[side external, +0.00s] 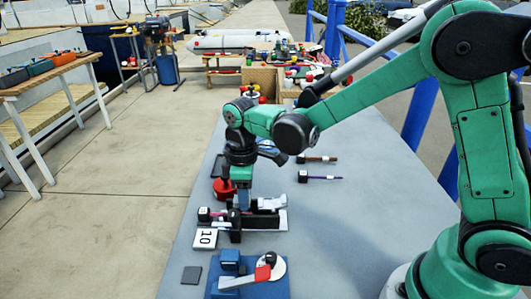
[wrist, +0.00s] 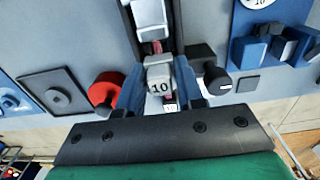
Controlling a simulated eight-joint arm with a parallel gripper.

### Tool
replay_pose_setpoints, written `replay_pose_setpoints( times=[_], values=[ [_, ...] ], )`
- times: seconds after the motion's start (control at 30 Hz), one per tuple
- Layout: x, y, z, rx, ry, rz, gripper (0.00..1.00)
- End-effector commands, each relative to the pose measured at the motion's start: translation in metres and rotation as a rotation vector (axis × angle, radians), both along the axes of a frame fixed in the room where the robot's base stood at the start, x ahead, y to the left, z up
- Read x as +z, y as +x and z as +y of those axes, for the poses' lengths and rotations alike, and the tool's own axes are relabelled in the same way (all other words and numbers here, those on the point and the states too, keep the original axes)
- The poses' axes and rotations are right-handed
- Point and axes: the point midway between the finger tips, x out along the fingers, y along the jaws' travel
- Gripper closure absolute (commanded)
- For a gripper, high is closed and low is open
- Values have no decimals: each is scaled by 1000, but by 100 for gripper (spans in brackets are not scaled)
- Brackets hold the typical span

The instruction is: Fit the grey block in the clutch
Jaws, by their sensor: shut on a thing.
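My gripper (side external: 243,203) points down over the near part of the grey bench in the side view. In the wrist view my gripper (wrist: 158,88) has its blue fingers shut on the grey block (wrist: 160,75), which has a pale face marked 10. The clutch (side external: 270,204) is a black-sided holder with a white lever, right beside the fingertips; its channel (wrist: 148,14) runs up from the block in the wrist view. The block is in line with the channel. The fingers hide its lower part, so I cannot tell how deep it sits.
A red round part (side external: 221,189) stands just behind the gripper. A white card marked 10 (side external: 205,239) lies in front, near the bench's left edge. A blue fixture with a white disc (side external: 225,291) is nearer the camera. Two thin tools (side external: 320,178) lie behind; the right side is clear.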

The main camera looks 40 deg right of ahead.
Motion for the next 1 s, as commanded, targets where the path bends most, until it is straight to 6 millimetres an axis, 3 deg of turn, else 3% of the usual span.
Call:
replay_pose_setpoints(
  times=[1.0],
  values=[
    [-10,0,0,0,0,0,100]
  ],
)
